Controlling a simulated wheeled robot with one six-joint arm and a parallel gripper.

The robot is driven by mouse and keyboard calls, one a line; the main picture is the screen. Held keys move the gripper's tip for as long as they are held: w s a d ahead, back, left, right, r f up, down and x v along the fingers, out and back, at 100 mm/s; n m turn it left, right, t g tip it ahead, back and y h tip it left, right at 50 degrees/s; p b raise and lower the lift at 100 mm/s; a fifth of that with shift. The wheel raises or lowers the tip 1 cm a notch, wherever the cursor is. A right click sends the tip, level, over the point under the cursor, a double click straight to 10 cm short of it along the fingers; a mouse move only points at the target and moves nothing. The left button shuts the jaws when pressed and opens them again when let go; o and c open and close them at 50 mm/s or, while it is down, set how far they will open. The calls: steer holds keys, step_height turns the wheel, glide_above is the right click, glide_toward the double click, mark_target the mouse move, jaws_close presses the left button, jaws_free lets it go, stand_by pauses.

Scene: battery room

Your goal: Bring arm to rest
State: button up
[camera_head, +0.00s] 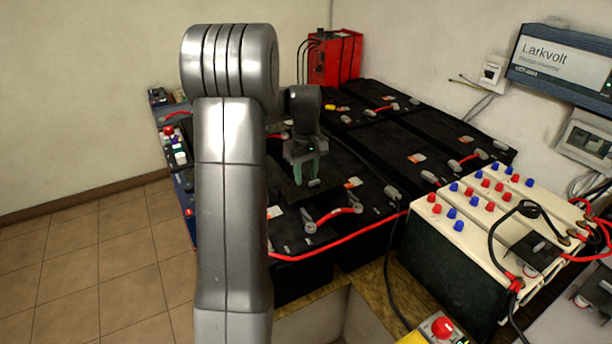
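My arm rises through the middle-left of the picture, bends at a grey elbow near the top and reaches forward. My gripper (306,173) hangs pointing down over the black batteries (425,150). Its greenish fingers are small and dark against the battery tops. I cannot tell whether they are apart or closed, and I see no clear object held between them. My arm hides part of the battery bank's left side.
A red unit (335,58) stands at the back. Cream-topped batteries (470,222) with red and blue caps stand at the right. A red cable (340,243) runs along the front. The wall carries a Larkvolt box (560,62). Tiled floor (100,265) is clear at left.

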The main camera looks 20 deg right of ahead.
mark_target(306, 214)
step_height(306, 214, down, 14)
steer(key=shift+r, duration=0.1)
stand_by(0.5)
steer(key=shift+s, duration=0.1)
steer(key=shift+m, duration=0.3)
steer(key=m+p, duration=0.1)
steer(key=m, duration=0.3)
steer(key=shift+m, duration=0.4)
steer(key=m+p, duration=0.1)
steer(key=m, duration=0.4)
stand_by(1.4)
steer(key=shift+p, duration=0.3)
